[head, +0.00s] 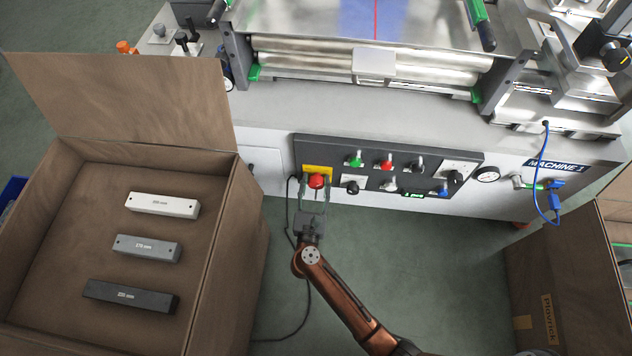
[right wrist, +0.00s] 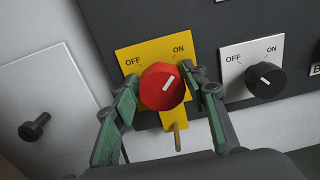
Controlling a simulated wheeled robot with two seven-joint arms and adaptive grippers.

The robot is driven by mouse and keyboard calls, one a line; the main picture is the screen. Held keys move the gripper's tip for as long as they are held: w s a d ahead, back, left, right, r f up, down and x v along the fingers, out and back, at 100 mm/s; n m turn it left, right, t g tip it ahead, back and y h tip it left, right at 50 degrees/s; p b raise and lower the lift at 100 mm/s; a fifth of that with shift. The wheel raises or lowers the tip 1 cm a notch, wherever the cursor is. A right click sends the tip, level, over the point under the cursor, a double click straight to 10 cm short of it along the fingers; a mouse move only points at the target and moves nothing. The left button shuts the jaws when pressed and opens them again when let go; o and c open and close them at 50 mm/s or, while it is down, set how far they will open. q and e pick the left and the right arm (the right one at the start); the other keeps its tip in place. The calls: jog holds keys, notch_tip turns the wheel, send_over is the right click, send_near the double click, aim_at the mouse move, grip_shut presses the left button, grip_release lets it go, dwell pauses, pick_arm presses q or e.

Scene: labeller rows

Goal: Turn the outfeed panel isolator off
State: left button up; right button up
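The isolator is a red rotary knob (head: 317,181) on a yellow plate marked OFF and ON, at the left end of the dark control panel (head: 400,160). In the right wrist view the red knob (right wrist: 162,87) has its white pointer mark aimed up and right, towards ON. My right gripper (head: 316,187) reaches it from below. Its green fingers (right wrist: 165,92) stand on either side of the knob, open, with narrow gaps that seem to remain; contact is hard to judge. A brass-coloured pin sticks out below the knob. My left gripper is not in view.
A black OFF/ON selector (right wrist: 266,80) sits just right of the isolator. Green and red buttons and other switches fill the panel. A cardboard box (head: 250,215) with labelled bars stands at left; another box (head: 560,290) stands at right. A dark cable hangs beside the gripper.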

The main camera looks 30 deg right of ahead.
jog(key=c, duration=0.7)
jog(key=shift+c, duration=0.2)
